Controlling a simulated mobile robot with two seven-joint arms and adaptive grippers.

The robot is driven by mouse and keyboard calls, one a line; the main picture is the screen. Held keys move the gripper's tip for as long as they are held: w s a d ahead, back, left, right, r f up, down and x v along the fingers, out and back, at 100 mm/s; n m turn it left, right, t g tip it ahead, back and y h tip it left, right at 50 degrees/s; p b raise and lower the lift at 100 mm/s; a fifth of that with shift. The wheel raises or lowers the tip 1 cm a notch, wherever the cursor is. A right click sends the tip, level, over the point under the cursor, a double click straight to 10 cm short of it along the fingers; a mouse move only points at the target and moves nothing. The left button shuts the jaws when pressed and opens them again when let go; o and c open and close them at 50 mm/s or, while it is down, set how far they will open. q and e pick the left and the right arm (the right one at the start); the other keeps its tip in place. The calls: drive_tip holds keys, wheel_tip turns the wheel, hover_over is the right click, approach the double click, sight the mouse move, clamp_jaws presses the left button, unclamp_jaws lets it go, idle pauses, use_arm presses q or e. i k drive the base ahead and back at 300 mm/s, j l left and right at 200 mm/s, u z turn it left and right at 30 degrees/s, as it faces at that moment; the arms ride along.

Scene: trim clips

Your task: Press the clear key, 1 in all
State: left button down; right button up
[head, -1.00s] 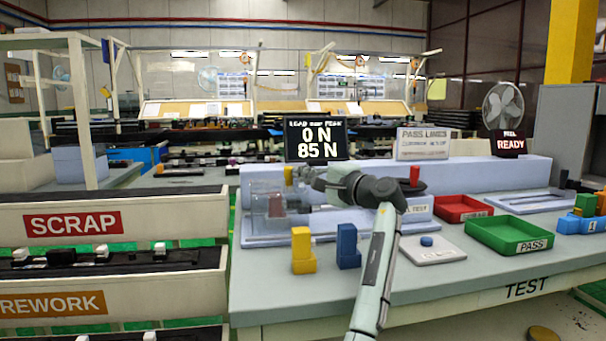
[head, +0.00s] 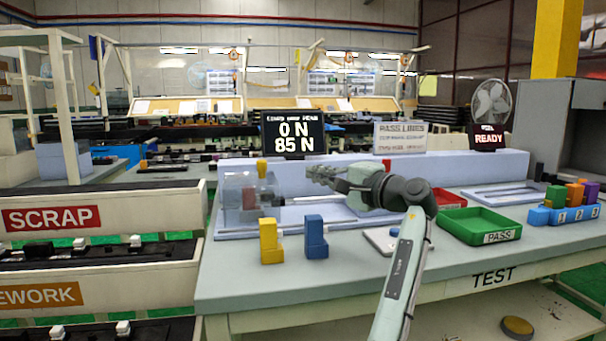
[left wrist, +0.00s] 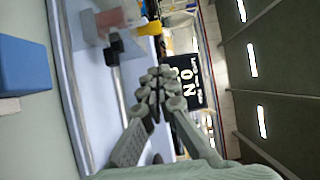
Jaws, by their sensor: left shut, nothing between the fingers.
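The pale key pad (head: 378,239) lies on the table's front half, in the middle of the head view. My left arm and wrist cover most of it, and its blue button is largely hidden. My left gripper (head: 318,174) is shut and empty, pointing left above the light-blue test fixture, behind and to the left of the pad. It also shows shut in the left wrist view (left wrist: 158,85), with the fingertips together near the fixture's rod. The display (head: 293,135) reads 0 N and 85 N. My right gripper is not in view.
A yellow block (head: 270,241) and a blue block (head: 315,237) stand left of the pad. A green PASS tray (head: 480,238) and a red tray (head: 447,198) lie to its right. The clear-walled fixture (head: 234,198) is at the left. A READY sign (head: 488,138) stands behind.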

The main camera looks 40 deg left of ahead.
sight(394, 232)
drive_tip(key=k+l, duration=0.1)
drive_tip(key=l, duration=0.65)
drive_tip(key=k+l, duration=0.1)
drive_tip(key=l, duration=0.6)
